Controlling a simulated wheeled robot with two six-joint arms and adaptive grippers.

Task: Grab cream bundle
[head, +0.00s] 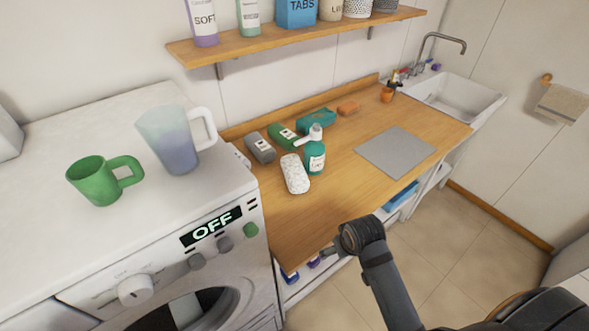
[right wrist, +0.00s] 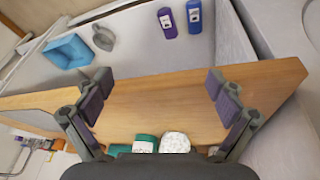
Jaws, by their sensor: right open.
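No thing is plainly marked as the cream bundle. In the right wrist view my right gripper (right wrist: 158,86) is open and empty, with the white speckled container (right wrist: 175,142) and a teal item (right wrist: 144,144) at the bottom. My left gripper is out of view.
The counter (head: 300,218) is bare at its front left. A grey mat (head: 396,152) lies right, a teal box (head: 316,119) behind. The washing machine (head: 160,270) stands left, with a green mug (head: 97,181) and a jug (head: 170,140) on top.

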